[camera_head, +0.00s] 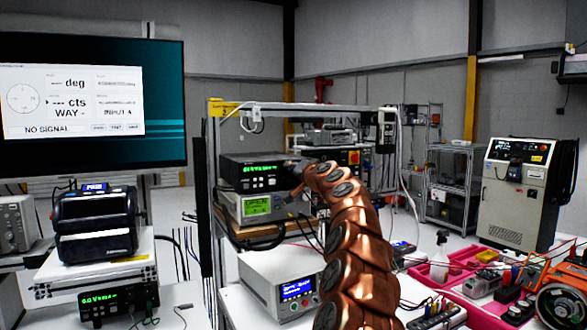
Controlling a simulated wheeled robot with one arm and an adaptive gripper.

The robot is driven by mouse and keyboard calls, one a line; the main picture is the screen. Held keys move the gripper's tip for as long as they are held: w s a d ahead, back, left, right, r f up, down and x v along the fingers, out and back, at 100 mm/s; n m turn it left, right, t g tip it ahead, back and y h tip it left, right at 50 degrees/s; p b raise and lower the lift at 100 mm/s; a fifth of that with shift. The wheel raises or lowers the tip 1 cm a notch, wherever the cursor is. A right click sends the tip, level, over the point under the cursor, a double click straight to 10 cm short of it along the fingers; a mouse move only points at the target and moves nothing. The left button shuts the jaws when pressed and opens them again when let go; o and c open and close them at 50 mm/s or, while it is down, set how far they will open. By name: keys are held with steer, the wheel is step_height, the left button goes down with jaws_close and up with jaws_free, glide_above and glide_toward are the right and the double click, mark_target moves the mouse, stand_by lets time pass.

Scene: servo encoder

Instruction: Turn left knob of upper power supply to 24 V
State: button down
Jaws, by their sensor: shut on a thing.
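The upper power supply (236,180) is a black box on the rack with a green lit display (262,169). The digits on it are too small to read surely. My gripper (297,169), at the end of my copper-coloured arm, is at the right part of its front panel. It is shut on a knob there, which the fingers and arm hide. I cannot make out the knob's pointer or angle.
A grey instrument with a bright green screen (257,205) sits directly below. A white unit with a blue screen (297,288) stands on the bench. A monitor (160,100) reads NO SIGNAL. Pink trays (457,270) lie at right.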

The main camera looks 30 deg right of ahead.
steer(key=shift+d+r, duration=0.1)
stand_by(0.4)
steer(key=c, duration=0.9)
jaws_free()
steer(key=shift+c, duration=0.2)
steer(key=shift+s, duration=0.15)
steer(key=s+a, duration=0.1)
steer(key=s, duration=1)
steer(key=shift+s, duration=0.35)
